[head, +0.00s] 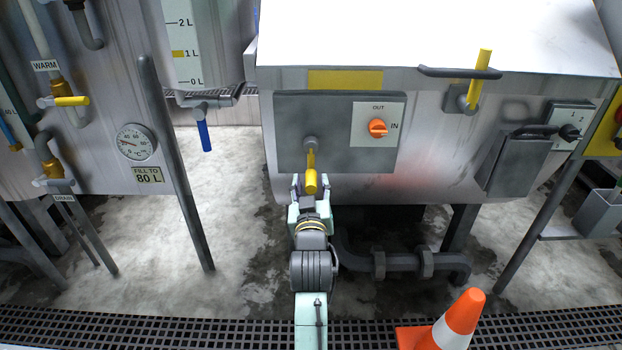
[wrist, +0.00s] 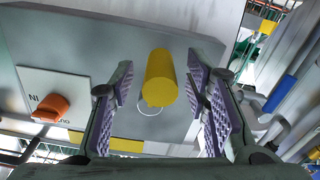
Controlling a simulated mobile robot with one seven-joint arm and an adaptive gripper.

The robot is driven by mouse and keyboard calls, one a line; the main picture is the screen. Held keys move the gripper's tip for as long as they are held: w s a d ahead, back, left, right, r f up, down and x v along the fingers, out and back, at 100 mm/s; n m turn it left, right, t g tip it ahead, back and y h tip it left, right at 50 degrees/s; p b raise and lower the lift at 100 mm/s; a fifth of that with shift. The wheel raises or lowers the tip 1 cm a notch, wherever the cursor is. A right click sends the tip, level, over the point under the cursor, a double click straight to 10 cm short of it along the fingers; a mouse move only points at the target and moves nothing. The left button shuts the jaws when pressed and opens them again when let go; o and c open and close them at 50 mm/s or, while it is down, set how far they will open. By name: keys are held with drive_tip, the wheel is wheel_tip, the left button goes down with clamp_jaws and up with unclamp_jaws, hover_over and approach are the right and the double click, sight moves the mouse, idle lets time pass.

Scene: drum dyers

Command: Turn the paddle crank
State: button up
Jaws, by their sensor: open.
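The crank with a yellow grip (head: 311,181) hangs down from a hub on the grey panel (head: 289,109) of the metal tank. Its yellow grip points toward me. In the wrist view the yellow grip (wrist: 160,76) stands between the two purple finger pads, with a gap on each side. My gripper (head: 309,186) is open around the grip, and it also shows in the wrist view (wrist: 158,88). The crank's hub and arm are hidden behind the grip in the wrist view.
An orange OUT/IN knob (head: 377,128) sits close right of the crank. Another yellow handle (head: 480,70) sticks out further right by the lid. A blue-handled valve (head: 204,134) hangs at left. A traffic cone (head: 459,319) stands on the floor at lower right.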

sight(311, 178)
drive_tip(key=shift+w, duration=1.6)
drive_tip(key=shift+c, duration=0.2)
clamp_jaws()
